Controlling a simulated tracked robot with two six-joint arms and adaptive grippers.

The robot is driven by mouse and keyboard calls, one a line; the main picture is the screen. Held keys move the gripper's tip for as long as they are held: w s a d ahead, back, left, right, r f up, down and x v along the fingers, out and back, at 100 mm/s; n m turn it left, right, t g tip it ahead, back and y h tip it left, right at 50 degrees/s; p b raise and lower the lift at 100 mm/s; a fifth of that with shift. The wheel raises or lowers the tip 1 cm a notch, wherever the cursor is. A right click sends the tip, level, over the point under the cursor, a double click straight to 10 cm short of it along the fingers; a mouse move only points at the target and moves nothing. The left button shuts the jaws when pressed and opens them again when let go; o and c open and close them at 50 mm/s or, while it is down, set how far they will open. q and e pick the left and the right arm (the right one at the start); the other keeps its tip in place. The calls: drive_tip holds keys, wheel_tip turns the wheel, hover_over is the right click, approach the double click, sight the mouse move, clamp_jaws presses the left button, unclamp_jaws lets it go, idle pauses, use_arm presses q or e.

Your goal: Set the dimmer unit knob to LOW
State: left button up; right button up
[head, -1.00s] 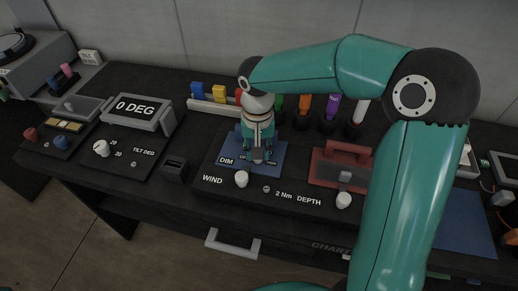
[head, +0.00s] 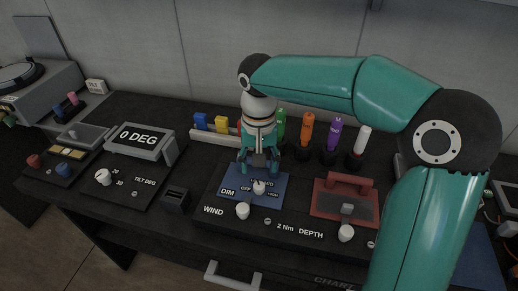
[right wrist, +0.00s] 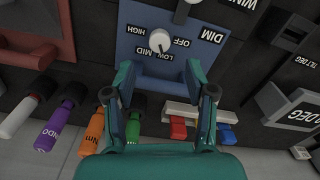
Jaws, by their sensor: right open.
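The dimmer unit is a blue panel (head: 235,183) marked DIM, with a white round knob (head: 259,187) on it. In the right wrist view the panel (right wrist: 205,57) shows OFF, LOW, MID and HIGH around the knob (right wrist: 160,40). A small dark mark shows on the knob's LOW/MID side, but I cannot tell its exact setting. My right gripper (head: 260,168) is open and empty, just behind the knob in the head view. In the right wrist view its fingers (right wrist: 159,76) are spread apart, clear of the knob. My left gripper is out of view.
WIND (head: 242,210) and DEPTH (head: 346,233) knobs stand in front on the same console. A red-framed unit (head: 325,198) is to the right. Coloured screwdrivers (head: 306,130) and a rack of coloured blocks (head: 215,137) stand behind. A 0 DEG display (head: 145,139) is at left.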

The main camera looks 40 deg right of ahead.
drive_tip(key=shift+r, duration=2.35)
